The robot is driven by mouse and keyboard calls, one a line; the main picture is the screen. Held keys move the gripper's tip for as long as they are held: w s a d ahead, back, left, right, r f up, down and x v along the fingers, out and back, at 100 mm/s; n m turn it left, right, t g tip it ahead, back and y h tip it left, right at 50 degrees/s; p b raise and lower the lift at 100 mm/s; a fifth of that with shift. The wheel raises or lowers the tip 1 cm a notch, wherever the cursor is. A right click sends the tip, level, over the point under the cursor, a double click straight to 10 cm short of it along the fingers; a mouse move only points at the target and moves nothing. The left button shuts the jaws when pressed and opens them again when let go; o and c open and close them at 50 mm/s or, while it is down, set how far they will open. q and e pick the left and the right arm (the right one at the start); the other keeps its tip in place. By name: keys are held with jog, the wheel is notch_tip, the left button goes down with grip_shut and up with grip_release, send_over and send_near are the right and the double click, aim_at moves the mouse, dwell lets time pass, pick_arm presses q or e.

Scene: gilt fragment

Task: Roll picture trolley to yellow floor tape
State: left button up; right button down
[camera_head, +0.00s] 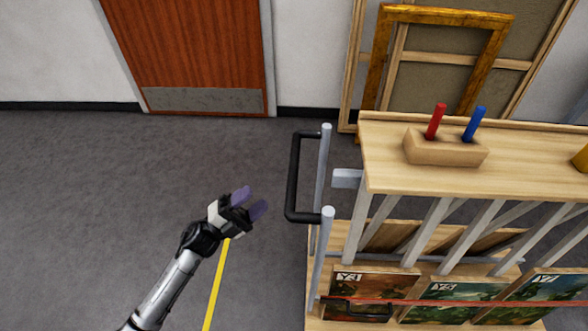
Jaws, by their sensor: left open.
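The picture trolley (480,125) stands at the right, with a light wooden top, grey slats and a lower shelf of paintings labelled Y3, Y5 and Y7. A black U-shaped handle (293,178) joins two grey posts on its left side. My left gripper (250,204) is open and empty, to the left of the handle and apart from it. The yellow floor tape (217,284) runs along the grey floor below my left gripper, left of the trolley; its upper end is hidden behind the gripper. My right gripper is not in view.
A wooden block (445,150) with a red and a blue peg sits on the trolley top. Framed pictures (378,75) lean on the back wall behind the trolley. A brown door (190,45) is at the back left. The floor at left is clear.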

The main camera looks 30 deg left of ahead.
aim_at(294, 167)
pick_arm(q)
jog(key=b+x, duration=0.1)
jog(key=x, duration=1.1)
jog(key=shift+w, duration=0.2)
jog(key=shift+c, duration=0.4)
grip_shut()
